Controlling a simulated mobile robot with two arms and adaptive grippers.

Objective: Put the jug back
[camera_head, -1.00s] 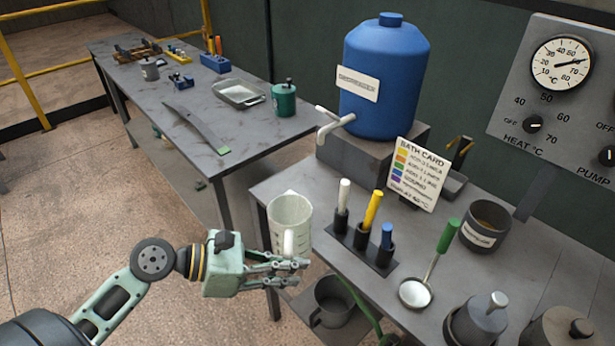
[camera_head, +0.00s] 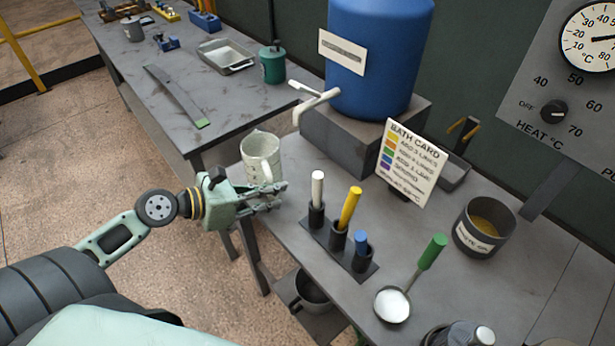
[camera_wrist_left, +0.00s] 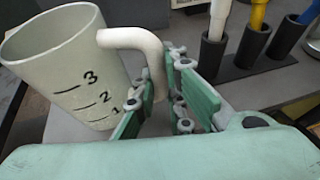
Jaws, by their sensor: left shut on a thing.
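The jug (camera_head: 258,152) is pale grey-white with a handle and level marks. It is at the left end of the near bench, close to the bench edge, below and left of the tank's tap. My left gripper (camera_head: 280,194) is shut on the jug's handle, and the jug looks near upright. In the left wrist view the jug (camera_wrist_left: 70,72) shows marks 1, 2 and 3, with its handle (camera_wrist_left: 140,45) between the green fingers (camera_wrist_left: 155,108). I cannot tell whether its base touches the bench. My right gripper is out of view.
A blue tank (camera_head: 375,60) with a white tap stands on a grey block (camera_head: 345,140). A rack (camera_head: 338,250) with white, yellow and blue handles stands right of the jug. A bath card (camera_head: 405,165), ladle (camera_head: 392,303) and dark pot (camera_head: 484,228) are farther right.

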